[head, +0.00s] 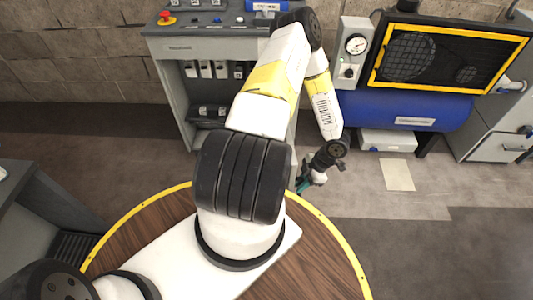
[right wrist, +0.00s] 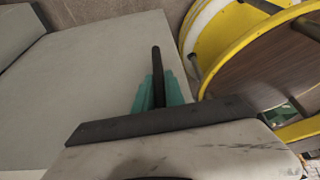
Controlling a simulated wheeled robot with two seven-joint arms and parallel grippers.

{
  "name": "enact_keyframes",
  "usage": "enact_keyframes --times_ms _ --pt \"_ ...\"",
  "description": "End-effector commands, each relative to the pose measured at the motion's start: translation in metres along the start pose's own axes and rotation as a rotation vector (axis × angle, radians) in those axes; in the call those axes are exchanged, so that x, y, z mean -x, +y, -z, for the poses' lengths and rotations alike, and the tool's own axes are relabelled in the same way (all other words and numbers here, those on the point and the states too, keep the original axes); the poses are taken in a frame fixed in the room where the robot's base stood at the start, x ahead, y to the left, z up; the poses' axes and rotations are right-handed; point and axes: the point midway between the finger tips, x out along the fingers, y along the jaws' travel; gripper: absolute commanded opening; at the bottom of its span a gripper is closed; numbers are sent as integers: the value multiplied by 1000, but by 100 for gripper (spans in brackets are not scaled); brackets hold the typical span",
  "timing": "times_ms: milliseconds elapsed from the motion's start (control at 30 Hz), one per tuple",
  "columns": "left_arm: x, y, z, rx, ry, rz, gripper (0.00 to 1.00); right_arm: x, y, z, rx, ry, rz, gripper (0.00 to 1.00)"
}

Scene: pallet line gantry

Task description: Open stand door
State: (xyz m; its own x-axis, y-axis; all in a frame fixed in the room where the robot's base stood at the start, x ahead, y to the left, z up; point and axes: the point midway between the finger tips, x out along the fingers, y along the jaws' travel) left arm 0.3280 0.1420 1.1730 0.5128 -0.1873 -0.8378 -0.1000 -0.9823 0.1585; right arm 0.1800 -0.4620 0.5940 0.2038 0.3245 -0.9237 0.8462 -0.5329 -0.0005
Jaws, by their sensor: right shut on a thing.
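The grey stand (head: 168,92) stands against the wall in the head view. Its front shows open shelves inside, partly covered by my right arm. The stand door (right wrist: 90,75) fills the left of the right wrist view as a flat, pale grey panel. A dark bar handle (right wrist: 157,60) sticks up near its right side. My right gripper (right wrist: 158,92) has its teal fingers shut around this handle. In the head view the right gripper (head: 304,184) is low, right of the stand's front, and the handle is too small to make out. My left gripper is out of view.
A blue tank (head: 375,108) with a yellow-framed dark panel (head: 440,58) above it stands right of the stand. A grey cabinet (head: 40,205) is at the left edge. Bare floor (head: 100,150) lies in front of the stand, with a pale sheet (head: 397,174) at the right.

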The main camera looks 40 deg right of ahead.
Motion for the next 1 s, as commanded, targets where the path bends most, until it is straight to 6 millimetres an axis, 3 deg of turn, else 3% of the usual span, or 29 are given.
enact_keyframes --times_ms 433,467,567,867,1000 --pt "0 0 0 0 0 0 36 1 -2 -6 -4 -2 4 0" --pt "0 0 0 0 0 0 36 1 -2 -6 -4 -2 4 16" --pt "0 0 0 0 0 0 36 1 -2 -6 -4 -2 4 36" --pt "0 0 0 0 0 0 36 2 0 -5 -2 -1 1 36" --pt "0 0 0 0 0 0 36 13 1 -6 -2 -3 -2 36"
